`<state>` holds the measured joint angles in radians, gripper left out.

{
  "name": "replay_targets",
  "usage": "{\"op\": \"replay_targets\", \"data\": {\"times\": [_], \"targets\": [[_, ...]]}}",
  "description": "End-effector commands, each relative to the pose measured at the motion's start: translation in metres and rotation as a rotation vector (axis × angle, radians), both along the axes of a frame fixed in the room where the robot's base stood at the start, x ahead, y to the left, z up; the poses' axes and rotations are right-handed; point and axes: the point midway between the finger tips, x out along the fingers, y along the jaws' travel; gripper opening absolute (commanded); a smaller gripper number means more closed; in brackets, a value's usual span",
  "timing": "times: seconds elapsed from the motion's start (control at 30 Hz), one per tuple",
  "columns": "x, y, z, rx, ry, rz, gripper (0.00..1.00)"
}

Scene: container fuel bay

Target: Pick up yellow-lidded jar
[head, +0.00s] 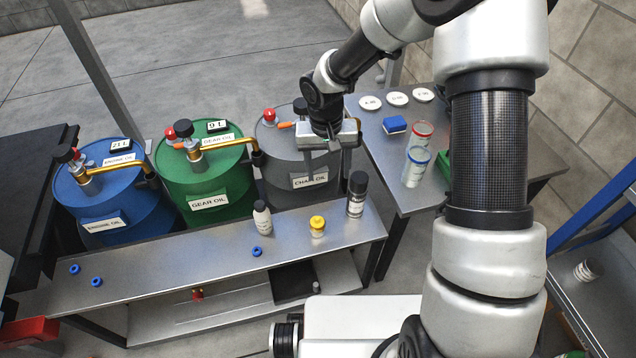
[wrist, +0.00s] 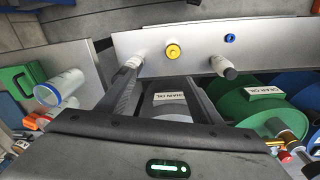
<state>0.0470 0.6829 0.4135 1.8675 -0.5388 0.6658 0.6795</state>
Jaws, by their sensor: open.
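The yellow-lidded jar (head: 317,227) is small and pale with a yellow lid. It stands upright on the metal bench, between a white bottle and a dark bottle. Its lid also shows near the top of the wrist view (wrist: 173,51). My gripper (head: 329,168) is over the grey chain oil drum, behind the bench and apart from the jar. In the wrist view its two fingers (wrist: 162,80) are spread with nothing held between them, and the jar lies beyond their tips.
The white bottle (head: 262,216) and dark bottle (head: 357,194) flank the jar. Blue caps (head: 257,251) lie on the bench (head: 190,262). Blue (head: 110,190), green (head: 205,170) and grey (head: 290,150) drums stand behind. Clear jars (head: 416,165) stand on the right table. The bench front is mostly clear.

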Motion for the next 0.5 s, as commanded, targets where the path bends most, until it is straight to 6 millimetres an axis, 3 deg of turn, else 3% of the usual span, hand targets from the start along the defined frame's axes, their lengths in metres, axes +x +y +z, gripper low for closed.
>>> {"op": "replay_targets", "data": {"times": [0.03,0.1,0.5], "targets": [[0.0,0.01,-0.033,0.019,0.022,-0.005,0.6],[0.0,0.019,-0.055,0.036,0.037,-0.012,0.6],[-0.002,0.029,-0.132,0.054,0.058,-0.022,0.6]]}}
